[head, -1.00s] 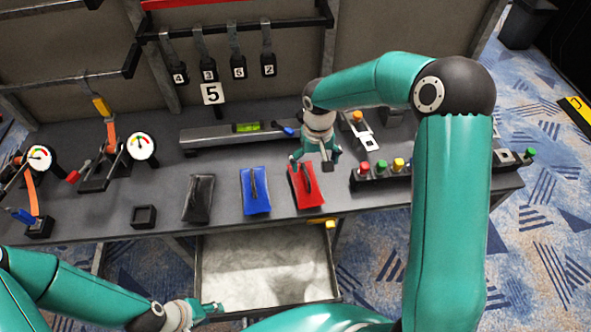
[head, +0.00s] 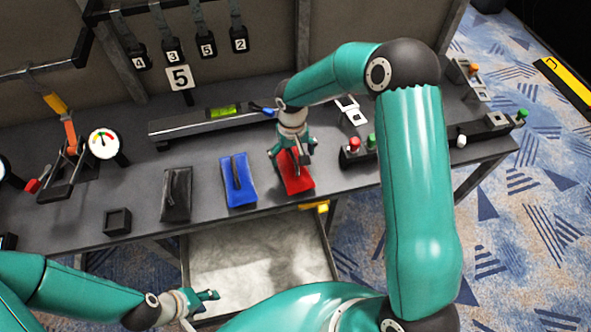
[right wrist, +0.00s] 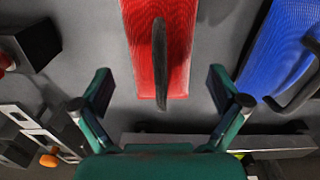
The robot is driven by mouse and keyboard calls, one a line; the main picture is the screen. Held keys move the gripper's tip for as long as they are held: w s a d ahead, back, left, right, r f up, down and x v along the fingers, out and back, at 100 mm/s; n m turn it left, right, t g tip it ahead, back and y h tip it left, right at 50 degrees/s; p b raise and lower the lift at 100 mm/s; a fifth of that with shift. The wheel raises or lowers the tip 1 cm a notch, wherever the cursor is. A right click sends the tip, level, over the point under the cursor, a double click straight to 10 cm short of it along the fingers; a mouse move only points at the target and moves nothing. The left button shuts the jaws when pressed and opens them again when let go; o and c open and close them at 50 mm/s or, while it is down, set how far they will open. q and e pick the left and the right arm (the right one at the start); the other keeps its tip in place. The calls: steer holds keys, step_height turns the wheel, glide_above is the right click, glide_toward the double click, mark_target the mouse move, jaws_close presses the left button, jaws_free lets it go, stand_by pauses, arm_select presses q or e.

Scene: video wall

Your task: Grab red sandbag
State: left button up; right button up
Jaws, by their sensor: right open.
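The red sandbag (head: 296,180) lies on the grey table at the right end of a row of three bags, with a dark handle standing up along its top. In the right wrist view the red sandbag (right wrist: 176,60) and its handle (right wrist: 159,65) lie between and ahead of the fingers.
A blue sandbag (head: 238,182) and a black sandbag (head: 177,195) lie left of the red one. A small black box (head: 117,221) sits further left. A level bar (head: 205,124) lies behind the bags. A button box (head: 352,158) is to the right. The drawer (head: 255,262) is open below.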

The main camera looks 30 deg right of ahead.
mark_target(292, 165)
steer(key=shift+f+b, duration=0.95)
steer(key=shift+f, duration=1.85)
steer(key=c, duration=1.8)
steer(key=shift+w+r, duration=0.1)
steer(key=shift+r, duration=0.05)
jaws_close()
steer(key=shift+r, duration=0.1)
